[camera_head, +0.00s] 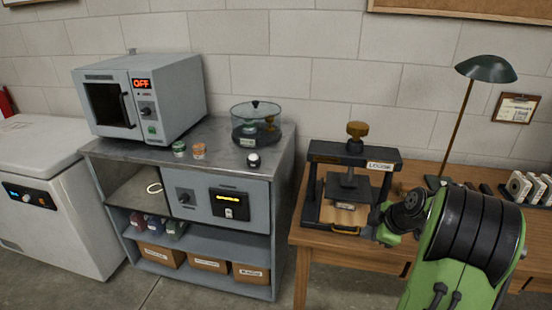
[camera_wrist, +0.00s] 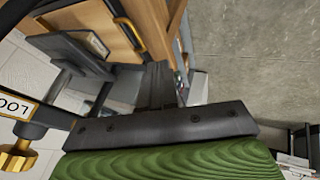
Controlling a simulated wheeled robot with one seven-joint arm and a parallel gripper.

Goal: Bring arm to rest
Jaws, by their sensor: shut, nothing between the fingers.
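My green and black arm (camera_head: 470,245) reaches in from the lower right in the head view, bent in front of the wooden bench. Its end is beside the right side of the black press (camera_head: 311,195); my fingers are hard to make out there. In the wrist view my gripper (camera_wrist: 160,74) is shut, its dark fingers together with nothing held. The press's plate (camera_wrist: 72,50) and brass knob (camera_wrist: 17,160) show to the left of the fingers. I cannot tell whether any part of my arm touches the press.
The wooden bench (camera_head: 302,240) also carries a green lamp (camera_head: 486,69) and a rack of pale pieces (camera_head: 528,187) at right. A grey cabinet (camera_head: 255,210) with an oven (camera_head: 140,95) and glass vessel (camera_head: 256,122) stands left. Floor shows between cabinet and bench.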

